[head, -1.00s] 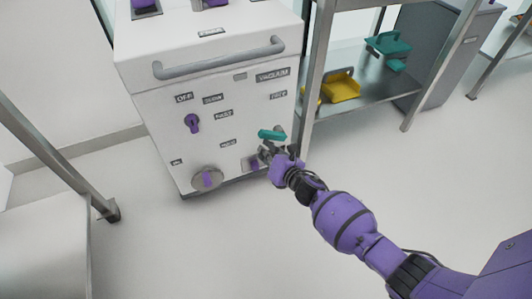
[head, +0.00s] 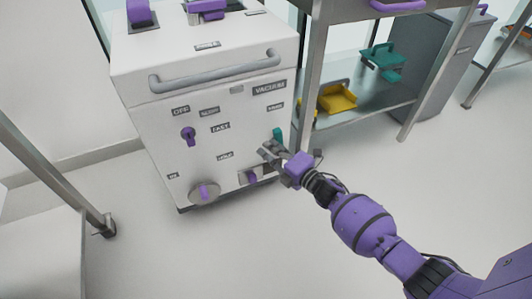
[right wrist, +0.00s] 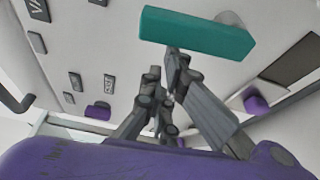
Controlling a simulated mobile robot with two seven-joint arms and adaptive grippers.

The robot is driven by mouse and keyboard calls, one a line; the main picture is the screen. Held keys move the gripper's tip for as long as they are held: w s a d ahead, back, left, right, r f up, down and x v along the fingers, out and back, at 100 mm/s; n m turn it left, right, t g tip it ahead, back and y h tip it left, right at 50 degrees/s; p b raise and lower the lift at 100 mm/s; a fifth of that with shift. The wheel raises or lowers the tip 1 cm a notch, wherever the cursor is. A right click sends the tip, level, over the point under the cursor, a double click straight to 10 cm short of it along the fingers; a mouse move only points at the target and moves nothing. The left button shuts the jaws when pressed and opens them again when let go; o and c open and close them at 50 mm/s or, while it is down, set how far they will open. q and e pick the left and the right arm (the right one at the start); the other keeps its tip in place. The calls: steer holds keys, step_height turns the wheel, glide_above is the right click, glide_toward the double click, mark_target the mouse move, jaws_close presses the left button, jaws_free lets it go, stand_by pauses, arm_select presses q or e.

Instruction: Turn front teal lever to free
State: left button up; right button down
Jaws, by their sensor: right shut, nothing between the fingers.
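The teal lever (head: 278,134) is on the lower right of the white machine's front panel. In the head view it shows as a short upright piece, partly hidden by my right gripper (head: 266,151). In the right wrist view the teal lever (right wrist: 197,32) is a broad teal bar just beyond the fingertips of my right gripper (right wrist: 165,62). The fingers are shut with nothing between them. They are close to the lever; I cannot tell whether they touch it. My left gripper is not in view.
The white machine (head: 165,120) has a grey handle bar (head: 215,72), a purple knob (head: 188,134) and a round dial (head: 204,192). Floor in front is clear.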

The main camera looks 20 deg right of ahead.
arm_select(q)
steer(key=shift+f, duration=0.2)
arm_select(e)
steer(key=shift+d+r+m+t, duration=0.35)
steer(key=shift+d+m, duration=0.2)
steer(key=shift+m, duration=0.25)
steer(key=shift+d, duration=0.1)
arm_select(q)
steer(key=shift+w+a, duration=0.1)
